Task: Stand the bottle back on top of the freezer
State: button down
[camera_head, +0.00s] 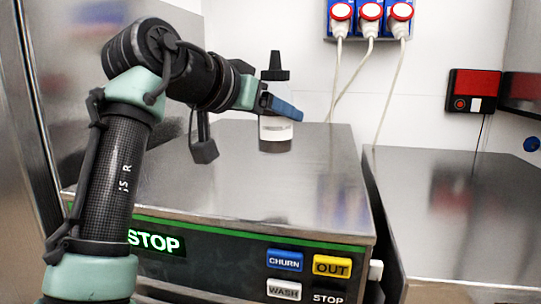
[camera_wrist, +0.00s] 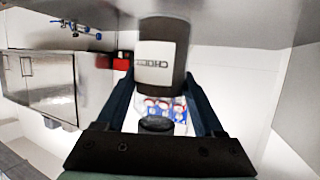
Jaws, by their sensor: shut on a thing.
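The bottle (camera_head: 276,131) has a black pointed cap, a pale upper body, a white label and a dark lower part. It is upright in the head view, over the back part of the steel freezer top (camera_head: 215,185). My gripper (camera_head: 280,106) is shut on its body from the left, below the cap. In the wrist view the bottle (camera_wrist: 163,42) stands between my two fingers (camera_wrist: 160,85), its partly readable label starting "CHOC". Part of its body is hidden by a finger. I cannot tell if its base touches the top.
A second steel-topped unit (camera_head: 460,200) stands to the right across a narrow gap. Blue and red sockets (camera_head: 370,18) with hanging cables and a red box (camera_head: 474,90) are on the back wall. The freezer front has several buttons (camera_head: 285,260). The freezer top's front and right are clear.

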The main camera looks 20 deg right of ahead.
aim_at(263, 151)
jog(key=f, duration=0.3)
jog(key=shift+w+a+p, duration=0.1)
jog(key=shift+w+p, duration=0.2)
jog(key=shift+w, duration=0.05)
jog(key=f, duration=0.2)
jog(key=f+p, duration=0.1)
jog(key=shift+s, duration=0.25)
jog(key=shift+w+f, duration=0.2)
jog(key=shift+f, duration=0.2)
grip_release()
jog(key=shift+f, duration=0.1)
